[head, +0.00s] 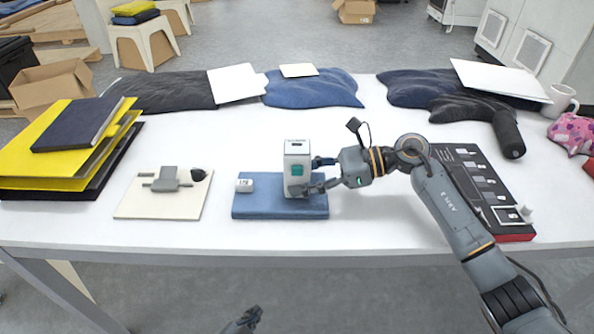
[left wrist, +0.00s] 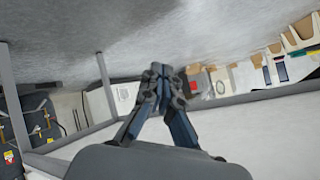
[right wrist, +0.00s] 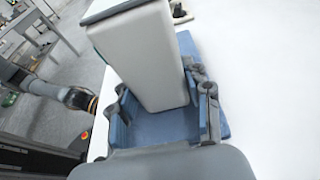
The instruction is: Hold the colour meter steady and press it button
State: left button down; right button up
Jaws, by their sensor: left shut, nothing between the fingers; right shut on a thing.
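The colour meter (head: 297,165) is a white upright box with a teal panel on its front. It stands on a folded blue cloth (head: 262,210) on the white table. My right gripper (head: 312,176) reaches in from the right, shut on the lower part of the meter. The right wrist view shows the meter (right wrist: 145,55) between the fingers (right wrist: 160,110), with the blue cloth below. My left gripper (head: 252,318) is low, in front of the table edge, and away from the meter. In the left wrist view its fingers (left wrist: 160,85) are shut and empty. I cannot make out the button.
A small white labelled piece (head: 244,186) lies on the cloth, left of the meter. A cream board (head: 150,207) with a grey fixture is further left. A dark sample tray (head: 480,190) is at right, under my right arm. Folders (head: 60,160) are stacked at far left.

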aim_at(297, 171)
pick_arm(q)
jog(key=d+r+m+t+h, duration=0.2)
jog(key=d+r+m+h, duration=0.25)
jog(key=r, duration=0.45)
jog(key=d+r+m+t+h, duration=0.35)
jog(key=d+r, duration=0.25)
jog(key=r, duration=0.4)
notch_tip(297, 171, up, 15)
jog(key=m+t+h, duration=0.1)
jog(key=m+h, duration=0.2)
jog(key=m, duration=0.8)
jog(key=shift+a+r+t, duration=0.2)
jog(key=shift+a+t, duration=0.15)
jog(key=shift+w, duration=0.1)
jog(key=w, duration=0.8)
jog(key=shift+w, duration=0.35)
jog(key=shift+w, duration=0.45)
